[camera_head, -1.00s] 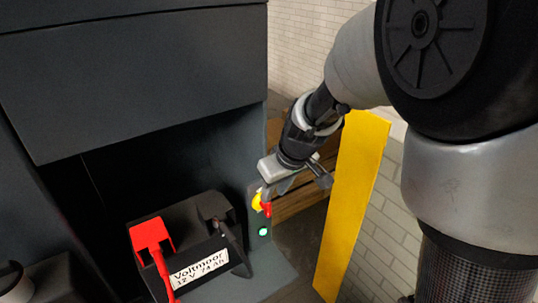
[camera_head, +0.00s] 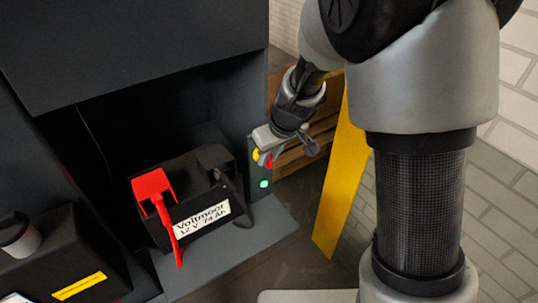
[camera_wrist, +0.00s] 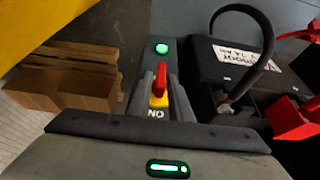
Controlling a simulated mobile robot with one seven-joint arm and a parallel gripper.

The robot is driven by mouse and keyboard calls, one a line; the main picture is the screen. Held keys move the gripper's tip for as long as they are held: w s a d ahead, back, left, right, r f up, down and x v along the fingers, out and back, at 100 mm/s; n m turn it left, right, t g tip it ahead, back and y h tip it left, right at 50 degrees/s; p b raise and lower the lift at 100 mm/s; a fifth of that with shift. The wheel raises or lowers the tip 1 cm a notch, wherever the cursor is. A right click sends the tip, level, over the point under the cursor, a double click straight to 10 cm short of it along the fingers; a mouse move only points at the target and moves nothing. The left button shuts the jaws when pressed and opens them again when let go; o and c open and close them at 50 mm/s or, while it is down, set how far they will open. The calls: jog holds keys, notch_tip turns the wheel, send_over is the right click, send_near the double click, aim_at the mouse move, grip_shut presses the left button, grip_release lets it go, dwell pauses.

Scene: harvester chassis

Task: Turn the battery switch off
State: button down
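The battery switch has a red handle (camera_wrist: 161,80) on a yellow base (camera_wrist: 158,101), with an upside-down "ON" label (camera_wrist: 156,114) beside it in the wrist view. Its panel (camera_wrist: 163,62) carries a lit green light (camera_wrist: 162,48). In the head view the switch's yellow part (camera_head: 256,155) is partly hidden by my gripper (camera_head: 267,149). In the wrist view my gripper (camera_wrist: 161,82) has one grey finger on each side of the red handle. The fingers look apart, with the handle between them; contact is not clear.
The black battery (camera_head: 205,198) with red terminal cover (camera_head: 151,186) and black cable (camera_wrist: 262,42) sits beside the switch panel. A yellow post (camera_head: 342,185) and wooden crates (camera_head: 305,148) stand on the panel's other side. The grey hood (camera_head: 140,70) overhangs the battery bay.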

jog(key=shift+f+b, duration=0.1)
jog(key=shift+b, duration=0.25)
jog(key=b, duration=0.1)
jog(key=y+b, duration=0.1)
jog(key=b, duration=0.1)
jog(key=shift+w+d+f+g, duration=0.2)
jog(key=shift+f+g, duration=0.1)
jog(key=shift+g, duration=0.1)
jog(key=shift+w+d+f+m+g+y+b, duration=0.15)
jog(key=shift+m+g+y+b, duration=0.75)
jog(key=shift+y+b, duration=1.05)
jog(key=shift+w+d+f+m+g+y+b, duration=0.15)
jog(key=shift+m+g+y+b, duration=0.4)
jog(key=shift+g+y+b, duration=1.4)
jog(key=shift+d+f+m+g+y+b, duration=0.3)
jog(key=shift+m+y+b, duration=0.55)
jog(key=shift+y, duration=2.15)
jog(key=shift+r+g, duration=0.1)
jog(key=shift+g, duration=0.15)
jog(key=c, duration=1.8)
grip_release()
jog(key=shift+a, duration=0.1)
